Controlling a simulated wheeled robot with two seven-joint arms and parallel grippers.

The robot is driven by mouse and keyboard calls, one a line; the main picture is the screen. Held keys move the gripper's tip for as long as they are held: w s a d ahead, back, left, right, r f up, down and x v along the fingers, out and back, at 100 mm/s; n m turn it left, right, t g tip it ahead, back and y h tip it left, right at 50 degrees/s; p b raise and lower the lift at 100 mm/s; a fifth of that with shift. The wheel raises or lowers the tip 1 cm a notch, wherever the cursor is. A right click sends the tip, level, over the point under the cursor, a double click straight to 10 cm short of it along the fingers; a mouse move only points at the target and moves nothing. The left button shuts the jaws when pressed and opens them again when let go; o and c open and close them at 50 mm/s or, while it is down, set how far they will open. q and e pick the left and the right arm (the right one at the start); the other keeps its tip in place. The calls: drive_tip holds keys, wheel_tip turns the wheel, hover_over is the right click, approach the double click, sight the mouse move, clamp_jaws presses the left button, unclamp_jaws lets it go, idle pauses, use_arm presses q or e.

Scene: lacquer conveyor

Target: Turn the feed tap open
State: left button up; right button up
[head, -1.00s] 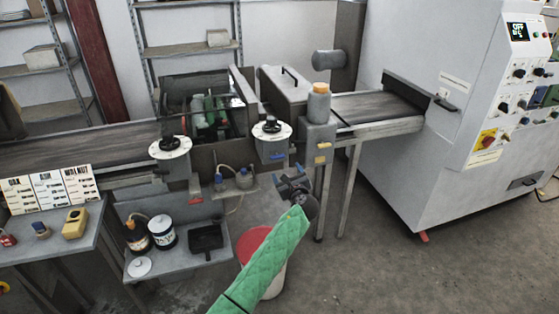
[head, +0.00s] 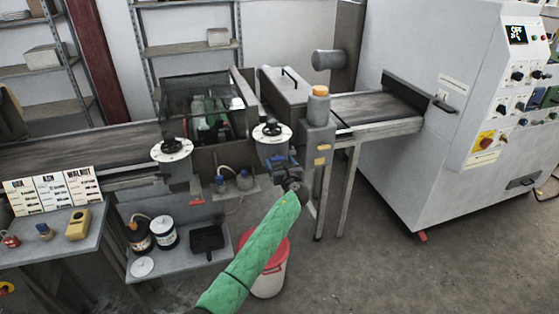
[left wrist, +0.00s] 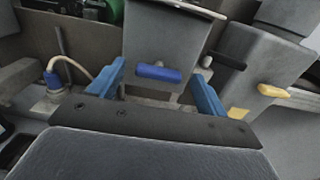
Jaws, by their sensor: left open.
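A blue tap handle (left wrist: 160,73) lies crosswise under a grey housing (left wrist: 168,35) in the left wrist view. It looks like the feed tap, though no label on it can be read. My left gripper (left wrist: 157,88) is open, with one blue finger on each side of the handle and gaps between. In the head view my left gripper (head: 285,168) is in front of the housing below the right handwheel (head: 272,132) and hides the blue handle. My right gripper is not in view.
A yellow handle (left wrist: 272,90) and a dark lever (left wrist: 228,61) are close on the right. A pump with a hose (left wrist: 54,84) is on the left. A red-rimmed bucket (head: 271,284) stands below my left arm; a shelf with jars (head: 163,232) is to its left.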

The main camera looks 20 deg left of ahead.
use_arm(q)
drive_tip(key=shift+w+a, duration=0.2)
drive_tip(key=shift+w, duration=0.05)
drive_tip(key=c, duration=1)
drive_tip(key=shift+f, duration=0.1)
